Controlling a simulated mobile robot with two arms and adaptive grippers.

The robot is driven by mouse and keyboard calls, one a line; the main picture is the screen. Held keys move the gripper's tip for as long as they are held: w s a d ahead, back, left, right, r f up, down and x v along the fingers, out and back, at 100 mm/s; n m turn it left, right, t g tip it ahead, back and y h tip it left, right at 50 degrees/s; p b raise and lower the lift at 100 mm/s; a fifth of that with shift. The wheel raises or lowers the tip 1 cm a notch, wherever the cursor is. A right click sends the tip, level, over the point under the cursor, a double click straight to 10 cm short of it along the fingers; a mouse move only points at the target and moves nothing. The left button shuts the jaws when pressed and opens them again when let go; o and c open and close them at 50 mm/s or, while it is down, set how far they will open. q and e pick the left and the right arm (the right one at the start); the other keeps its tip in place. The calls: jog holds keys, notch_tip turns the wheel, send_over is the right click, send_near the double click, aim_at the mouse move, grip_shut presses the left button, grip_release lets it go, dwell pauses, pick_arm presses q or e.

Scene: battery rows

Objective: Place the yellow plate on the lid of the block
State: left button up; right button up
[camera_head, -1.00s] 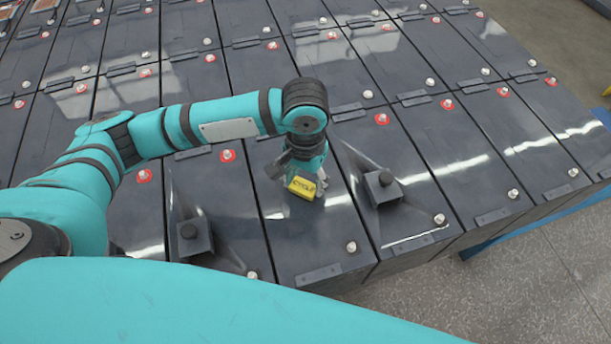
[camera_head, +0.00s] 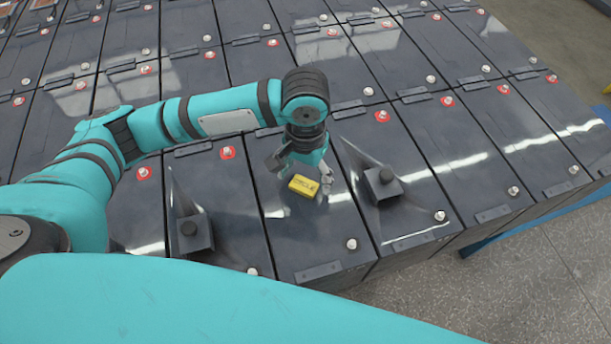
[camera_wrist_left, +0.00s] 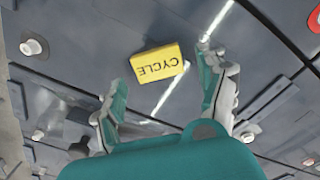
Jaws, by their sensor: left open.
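The yellow plate (camera_head: 303,186), a small slab marked "CYCLE", lies on the dark lid (camera_head: 300,232) of a block in the front row, between two blocks with black-knobbed brackets. My left gripper (camera_head: 302,170) is just above and behind the plate, with its fingers spread. In the left wrist view the plate (camera_wrist_left: 157,64) lies on the lid beyond the open fingers (camera_wrist_left: 162,88), with visible gaps to both. My right gripper is not in view.
A dark bracket with a knob stands on each side, left (camera_head: 190,236) and right (camera_head: 382,184), close to the gripper. Round terminals, such as the one at the lid's front (camera_head: 351,244), stick up. Speckled floor (camera_head: 480,300) lies beyond the front edge.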

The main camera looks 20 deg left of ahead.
aim_at(306, 182)
pick_arm(q)
notch_tip(306, 182, up, 11)
jog(key=shift+b, duration=0.45)
jog(key=shift+f, duration=0.15)
